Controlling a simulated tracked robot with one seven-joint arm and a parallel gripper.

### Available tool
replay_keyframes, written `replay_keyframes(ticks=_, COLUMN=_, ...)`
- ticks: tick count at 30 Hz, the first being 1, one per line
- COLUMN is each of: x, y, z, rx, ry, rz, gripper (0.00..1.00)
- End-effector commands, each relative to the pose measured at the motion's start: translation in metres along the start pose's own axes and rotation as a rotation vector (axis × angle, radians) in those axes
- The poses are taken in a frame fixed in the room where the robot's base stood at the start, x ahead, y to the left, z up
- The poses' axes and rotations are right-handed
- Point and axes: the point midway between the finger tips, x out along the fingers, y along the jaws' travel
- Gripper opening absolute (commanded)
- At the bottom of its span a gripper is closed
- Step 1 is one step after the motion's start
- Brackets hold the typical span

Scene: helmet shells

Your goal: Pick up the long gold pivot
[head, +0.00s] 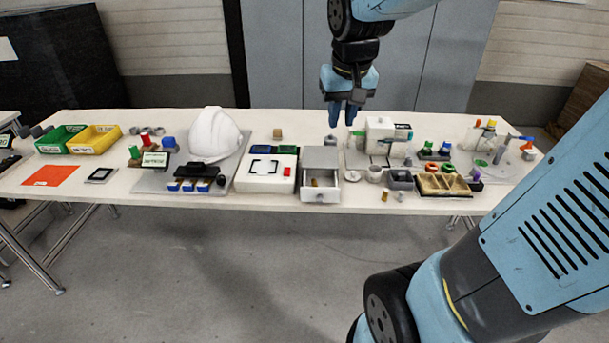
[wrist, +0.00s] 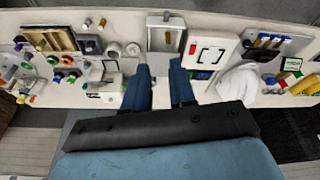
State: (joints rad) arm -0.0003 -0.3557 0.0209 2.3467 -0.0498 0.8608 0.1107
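A small gold piece (head: 314,183) lies in the open drawer (head: 321,196) of a grey box; it also shows in the wrist view (wrist: 168,37). It may be the long gold pivot, but it is too small to be sure. Another small gold-brown upright piece (head: 385,194) stands at the table's front edge. My gripper (head: 342,115) is above the back of the table, pointing down, behind and above the drawer box. In the wrist view my gripper (wrist: 160,88) has its two fingers apart with nothing held between them.
A white helmet shell (head: 213,135) and a white box with a red button (head: 266,174) are left of the drawer. A divided tan tray (head: 443,184) and a white machine (head: 381,132) are to the right. Yellow (head: 95,139) and green bins are at far left.

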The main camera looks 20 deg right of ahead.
Motion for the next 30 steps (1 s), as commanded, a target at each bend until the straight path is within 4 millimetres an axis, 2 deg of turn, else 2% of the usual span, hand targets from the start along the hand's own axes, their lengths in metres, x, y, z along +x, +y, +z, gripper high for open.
replay_keyframes(ticks=6, x=0.046, y=-0.007, z=-0.038, rx=0.018, ry=-0.088, rz=0.019, gripper=0.25)
replay_keyframes(ticks=15, x=0.121, y=-0.017, z=-0.079, rx=0.042, ry=-0.201, rz=0.042, gripper=0.25)
replay_keyframes(ticks=21, x=0.168, y=-0.023, z=-0.094, rx=0.056, ry=-0.261, rz=0.054, gripper=0.25)
replay_keyframes(ticks=25, x=0.188, y=-0.025, z=-0.099, rx=0.061, ry=-0.285, rz=0.060, gripper=0.25)
replay_keyframes(ticks=30, x=0.202, y=-0.026, z=-0.101, rx=0.065, ry=-0.298, rz=0.062, gripper=0.25)
